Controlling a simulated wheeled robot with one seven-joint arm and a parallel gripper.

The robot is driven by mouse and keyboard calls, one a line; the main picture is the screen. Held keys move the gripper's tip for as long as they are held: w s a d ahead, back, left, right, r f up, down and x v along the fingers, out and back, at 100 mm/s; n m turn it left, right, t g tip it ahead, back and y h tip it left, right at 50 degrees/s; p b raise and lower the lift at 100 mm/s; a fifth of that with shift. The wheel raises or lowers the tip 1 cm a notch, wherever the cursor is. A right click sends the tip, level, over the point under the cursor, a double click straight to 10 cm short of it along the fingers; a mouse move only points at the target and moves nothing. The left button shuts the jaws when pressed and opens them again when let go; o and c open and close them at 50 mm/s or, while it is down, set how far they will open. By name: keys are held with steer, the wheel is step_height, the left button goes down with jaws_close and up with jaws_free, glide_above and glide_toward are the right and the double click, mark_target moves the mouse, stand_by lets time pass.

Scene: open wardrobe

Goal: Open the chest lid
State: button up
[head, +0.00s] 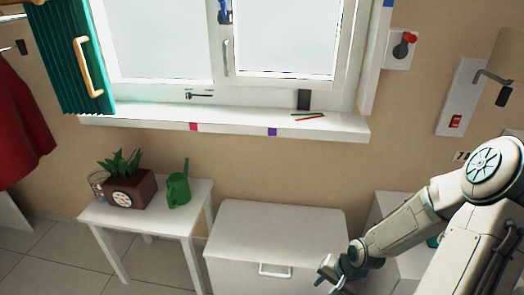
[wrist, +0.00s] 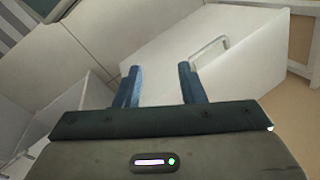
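The white chest (head: 277,232) stands against the wall below the window, with its lid closed. A pale handle (head: 275,270) is on its front, and it also shows in the wrist view (wrist: 210,50). My gripper (head: 327,270) is in front of the chest's right side, to the right of the handle. In the wrist view my gripper (wrist: 157,70) has its two blue fingers apart with nothing between them. The handle lies beyond the right finger, apart from it.
A white table (head: 150,215) with a planter (head: 131,190) and a green watering can (head: 178,187) stands left of the chest. A white cabinet (head: 392,207) stands on the right, partly behind my arm. Tiled floor (head: 50,258) is clear at left.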

step_height(320, 180, up, 19)
steer(key=s+d+n+h+p, duration=0.2)
steer(key=s+n+h+p, duration=0.1)
steer(key=h+p, duration=0.1)
steer(key=s+a+r+n+t+p, duration=0.1)
steer(key=s+a+r+n, duration=0.2)
steer(key=r, duration=0.5)
steer(key=s+a+r+p, duration=0.2)
steer(key=s+a+r, duration=0.15)
steer(key=r, duration=0.45)
steer(key=n+t+h+b, duration=0.8)
steer(key=h+b, duration=0.4)
steer(key=b, duration=1.6)
glide_toward(275, 274)
steer(key=shift+n+g, duration=0.4)
steer(key=shift+n, duration=0.3)
steer(key=b+x, duration=0.2)
steer(key=x, duration=0.8)
steer(key=shift+w+a+f, duration=0.1)
steer(key=shift+a+f, duration=0.05)
steer(key=shift+f, duration=0.05)
